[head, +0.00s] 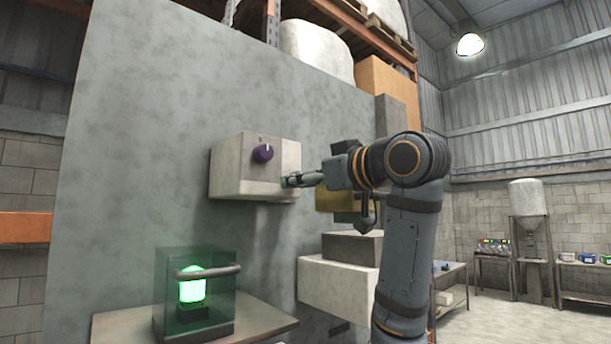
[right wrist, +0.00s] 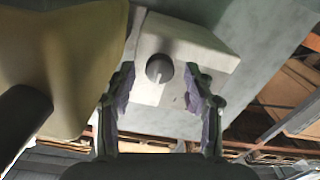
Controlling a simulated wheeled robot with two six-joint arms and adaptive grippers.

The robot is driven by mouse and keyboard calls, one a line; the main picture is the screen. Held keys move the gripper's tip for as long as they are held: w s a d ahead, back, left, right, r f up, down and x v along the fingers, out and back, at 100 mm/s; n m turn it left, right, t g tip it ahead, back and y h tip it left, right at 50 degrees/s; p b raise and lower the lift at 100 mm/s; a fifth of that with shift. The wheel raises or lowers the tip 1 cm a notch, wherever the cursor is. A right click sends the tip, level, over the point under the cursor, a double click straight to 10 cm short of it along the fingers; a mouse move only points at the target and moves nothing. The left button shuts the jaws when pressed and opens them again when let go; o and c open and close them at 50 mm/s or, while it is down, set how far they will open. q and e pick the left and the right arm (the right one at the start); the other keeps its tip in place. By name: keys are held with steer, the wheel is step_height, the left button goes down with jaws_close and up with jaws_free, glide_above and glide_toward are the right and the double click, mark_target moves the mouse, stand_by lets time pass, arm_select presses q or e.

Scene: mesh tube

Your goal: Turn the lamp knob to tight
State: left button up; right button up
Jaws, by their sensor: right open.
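A pale box (head: 240,165) is mounted on the grey upright panel. Its front carries a round purple knob (head: 262,153). The knob looks dark grey in the right wrist view (right wrist: 159,69), with a light pointer line on its face. My right gripper (head: 297,181) is by the box's right part, to the right of and lower than the knob. In the right wrist view its fingers (right wrist: 159,85) are open and empty, and the knob shows between and beyond the tips, not gripped. A lamp (head: 192,288) glows green inside a clear case below. My left gripper is out of view.
The lamp case (head: 223,300) with its grey bar stands on a shelf (head: 262,322) below the box. A yellowish box (head: 329,202) and a pale block (head: 330,288) sit on the panel near my right arm. Bare panel lies left of the knob box.

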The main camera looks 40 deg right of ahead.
steer(key=shift+a, duration=0.1)
steer(key=shift+c, duration=1.4)
jaws_close()
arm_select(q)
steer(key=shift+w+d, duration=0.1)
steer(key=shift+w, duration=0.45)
